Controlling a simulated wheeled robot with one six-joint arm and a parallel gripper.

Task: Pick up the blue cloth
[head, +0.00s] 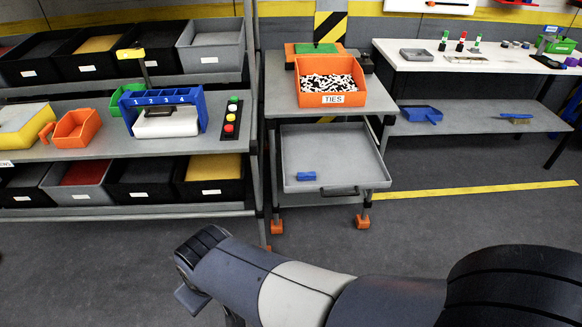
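A small blue folded-looking piece (306,176) lies in the grey tray (340,152) low on the middle cart; it may be the blue cloth, but it is too small to be sure. It lies toward the tray's front left. Another flat blue piece (516,116) lies on the lower shelf at the right, beside or on something brown. My arm crosses the bottom of the view in front of the cart.
An orange TIES bin (331,97) stands on the cart top (285,100) above the tray. A blue dustpan (421,114) lies on the right lower shelf (470,124). Shelving with several bins stands at the left. Grey floor (430,222) is clear before the cart.

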